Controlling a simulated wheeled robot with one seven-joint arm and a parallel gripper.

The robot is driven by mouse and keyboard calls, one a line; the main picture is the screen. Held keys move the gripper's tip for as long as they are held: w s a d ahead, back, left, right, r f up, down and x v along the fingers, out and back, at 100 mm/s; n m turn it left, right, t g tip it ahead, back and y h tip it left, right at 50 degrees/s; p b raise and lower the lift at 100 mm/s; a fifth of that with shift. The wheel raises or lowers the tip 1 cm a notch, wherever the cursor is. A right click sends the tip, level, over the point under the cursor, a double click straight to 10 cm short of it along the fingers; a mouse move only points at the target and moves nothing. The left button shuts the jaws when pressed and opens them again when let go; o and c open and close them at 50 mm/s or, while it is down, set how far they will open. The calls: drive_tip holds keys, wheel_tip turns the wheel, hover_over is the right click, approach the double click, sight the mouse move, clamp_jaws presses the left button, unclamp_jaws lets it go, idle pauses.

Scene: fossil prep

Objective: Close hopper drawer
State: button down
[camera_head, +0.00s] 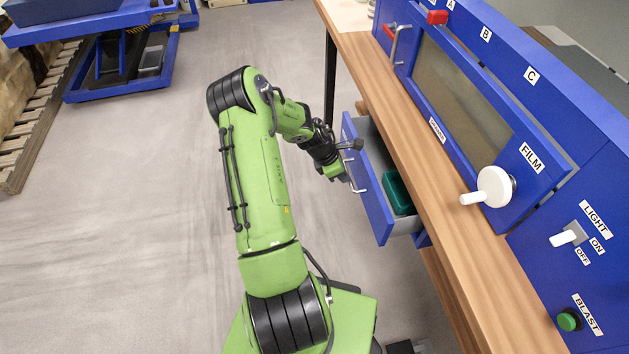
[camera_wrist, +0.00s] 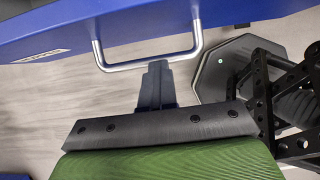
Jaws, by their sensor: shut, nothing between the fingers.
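The hopper drawer (camera_head: 366,180) is pulled open under the wooden bench, with a blue front and a grey inside. A green object (camera_head: 398,192) lies in it. Its metal handle (camera_head: 352,172) is on the blue front, and the handle also shows in the wrist view (camera_wrist: 148,62) as a U-shaped bar. My gripper (camera_head: 350,160) is in front of the drawer front, close to the handle. In the wrist view its shut fingers (camera_wrist: 157,80) point at the handle's middle with nothing between them. I cannot tell whether they touch the bar.
The wooden bench top (camera_head: 435,165) runs above the drawer, carrying a blue cabinet with a FILM panel, a white crank (camera_head: 494,187) and a green button (camera_head: 568,321). A blue lift table (camera_head: 125,60) stands at the back left. The floor (camera_head: 110,230) to the left is clear.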

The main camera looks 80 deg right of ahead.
sight(371, 171)
drive_tip(key=s+d, duration=0.1)
drive_tip(key=s, duration=0.1)
drive_tip(key=s+d, duration=0.1)
drive_tip(key=s, duration=0.2)
drive_tip(key=s+d, duration=0.1)
drive_tip(key=s, duration=0.1)
drive_tip(key=shift+s+d+f, duration=0.2)
drive_tip(key=shift+s+d, duration=0.2)
